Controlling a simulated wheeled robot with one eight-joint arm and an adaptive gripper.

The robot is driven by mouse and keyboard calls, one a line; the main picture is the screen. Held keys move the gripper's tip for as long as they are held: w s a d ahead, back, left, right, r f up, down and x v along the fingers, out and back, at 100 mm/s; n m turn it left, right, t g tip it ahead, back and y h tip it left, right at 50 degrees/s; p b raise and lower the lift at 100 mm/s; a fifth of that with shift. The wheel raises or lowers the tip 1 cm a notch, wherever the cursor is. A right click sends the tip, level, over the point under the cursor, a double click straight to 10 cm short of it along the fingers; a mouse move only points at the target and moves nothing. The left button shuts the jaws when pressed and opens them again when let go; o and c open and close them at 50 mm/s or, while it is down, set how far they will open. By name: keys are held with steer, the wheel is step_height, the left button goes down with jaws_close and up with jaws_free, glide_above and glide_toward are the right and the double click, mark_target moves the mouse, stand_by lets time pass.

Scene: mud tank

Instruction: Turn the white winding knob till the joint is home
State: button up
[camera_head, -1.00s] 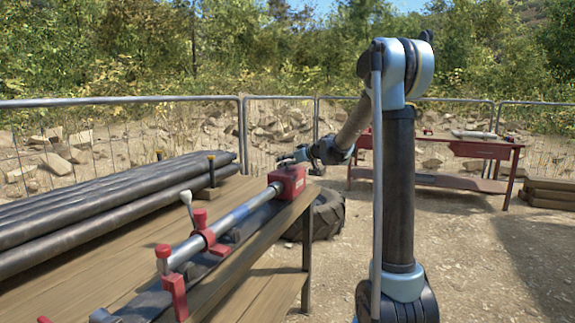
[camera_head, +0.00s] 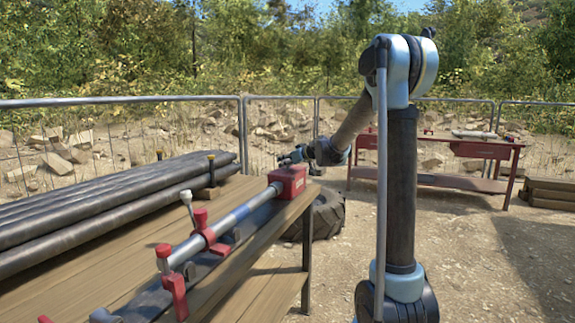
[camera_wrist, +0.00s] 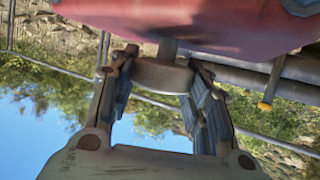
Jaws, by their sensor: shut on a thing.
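In the wrist view, the winding knob (camera_wrist: 162,77) is a pale disc, dull in the shade, on a short stem below the red box. My gripper (camera_wrist: 160,68) has one finger on each side of the knob and is shut on it. In the head view, my gripper (camera_head: 298,156) is at the far end of the red box (camera_head: 288,181), and the knob is hard to make out there. A grey metal pipe (camera_head: 243,210) runs from the box through red clamps (camera_head: 204,230) along a dark rail. The inside of the joint cannot be seen.
The rig lies along the right edge of a wooden bench (camera_head: 120,235). Several black pipes (camera_head: 110,200) lie at its left. A pale-tipped lever (camera_head: 187,199) stands by the clamp. A tyre (camera_head: 328,214) lies behind the bench. A red table (camera_head: 440,180) stands farther back.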

steer(key=shift+m+t+h, duration=0.6)
steer(key=shift+m+h, duration=0.3)
steer(key=shift+w+m+t+h, duration=0.1)
steer(key=shift+m+t+h, duration=0.8)
steer(key=shift+m+h, duration=1.7)
steer(key=shift+h, duration=0.3)
steer(key=shift+a+m+h, duration=0.1)
steer(key=shift+m+h, duration=1.6)
steer(key=shift+h, duration=0.3)
steer(key=m+g+h, duration=0.2)
steer(key=m+h, duration=0.2)
steer(key=h, duration=0.1)
steer(key=shift+m, duration=0.3)
steer(key=m+g+h, duration=0.3)
steer(key=m+g, duration=0.1)
steer(key=m, duration=0.1)
steer(key=shift+g+h, duration=0.3)
steer(key=shift+h, duration=0.1)
steer(key=shift+g, duration=0.3)
steer(key=o, duration=1)
